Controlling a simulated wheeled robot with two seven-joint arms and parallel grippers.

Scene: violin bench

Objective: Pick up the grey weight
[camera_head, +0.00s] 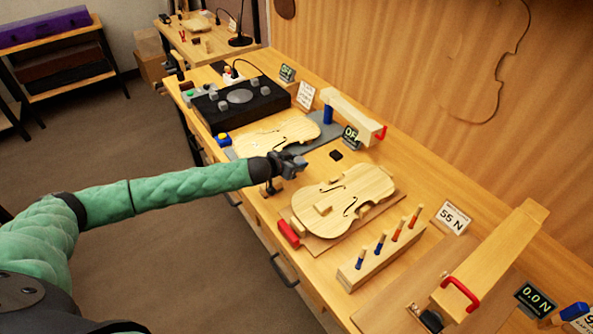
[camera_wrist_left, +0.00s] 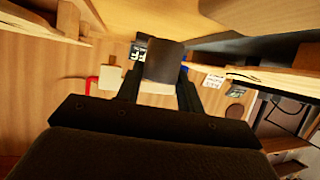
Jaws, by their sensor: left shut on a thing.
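My left gripper (camera_head: 294,164) hangs over the bench between the two violin plates, its arm coming in from the left. In the left wrist view a dark grey block, the grey weight (camera_wrist_left: 165,62), sits between the two fingers, and the jaws (camera_wrist_left: 160,92) are shut on it. In the head view the weight is hard to tell apart from the dark grey fingertips. My right gripper is in neither view.
A violin plate (camera_head: 343,198) lies just right of the gripper, another (camera_head: 277,136) behind it. A black box (camera_head: 240,104) with grey pieces stands farther back. A peg rack (camera_head: 382,252) and a red-handled wooden press (camera_head: 490,265) are at the front right.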

